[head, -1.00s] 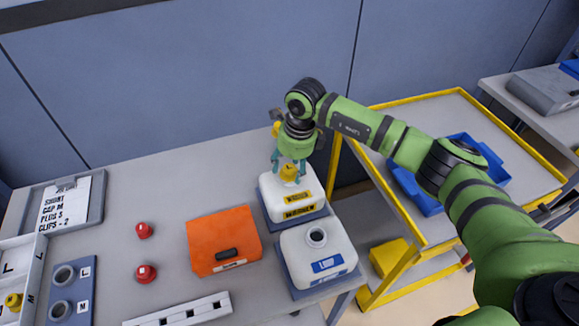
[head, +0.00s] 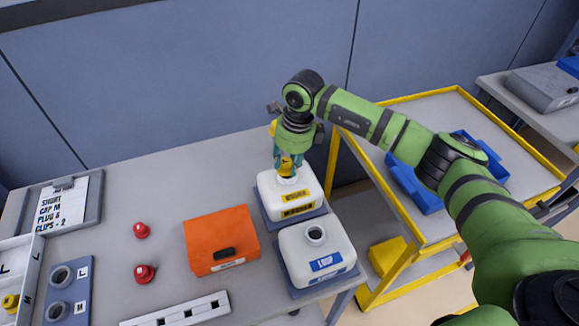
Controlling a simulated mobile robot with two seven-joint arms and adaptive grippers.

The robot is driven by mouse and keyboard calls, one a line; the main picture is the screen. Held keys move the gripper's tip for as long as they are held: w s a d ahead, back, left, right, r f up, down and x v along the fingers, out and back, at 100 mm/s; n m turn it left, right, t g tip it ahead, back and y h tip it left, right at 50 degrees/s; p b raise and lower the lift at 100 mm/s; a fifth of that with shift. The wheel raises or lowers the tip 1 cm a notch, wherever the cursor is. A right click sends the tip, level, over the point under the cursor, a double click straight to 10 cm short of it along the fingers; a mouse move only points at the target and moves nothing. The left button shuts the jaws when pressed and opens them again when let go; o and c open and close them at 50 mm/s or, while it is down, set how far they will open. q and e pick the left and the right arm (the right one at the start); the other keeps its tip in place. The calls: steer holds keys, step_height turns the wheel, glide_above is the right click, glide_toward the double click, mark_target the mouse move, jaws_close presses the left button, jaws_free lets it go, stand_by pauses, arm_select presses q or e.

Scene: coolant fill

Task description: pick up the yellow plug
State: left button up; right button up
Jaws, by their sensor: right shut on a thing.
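The yellow plug (head: 285,166) is at the top of the white tank (head: 272,190) with yellow labels, over its neck. My right gripper (head: 287,164) points down from above and is shut on the plug, with its teal fingers at the plug's sides. I cannot tell whether the plug is clear of the neck. The fingers hide part of it. My left gripper is not in view.
A second white tank (head: 340,244) with a blue label and open neck stands in front. An orange box (head: 218,240) and two red caps (head: 145,273) lie left. Another yellow piece (head: 11,301) sits in the white tray. A yellow-railed cart (head: 400,98) stands right.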

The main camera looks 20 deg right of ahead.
steer(key=r, duration=0.1)
steer(key=r+b, duration=0.2)
steer(key=shift+w+a, duration=0.1)
steer(key=shift+w, duration=0.15)
steer(key=s+r+b, duration=0.1)
steer(key=s+r, duration=0.1)
steer(key=s, duration=0.1)
steer(key=s+d+r+b, duration=0.1)
steer(key=s+r, duration=0.1)
steer(key=s, duration=0.2)
steer(key=s+r+b, duration=0.1)
steer(key=s+r, duration=0.1)
steer(key=s, duration=0.2)
steer(key=shift+d+r+b, duration=0.1)
steer(key=shift+d+b, duration=0.1)
steer(key=shift+b, duration=0.2)
steer(key=shift+s+d+r, duration=0.1)
steer(key=shift+s+r, duration=0.2)
steer(key=shift+s, duration=0.2)
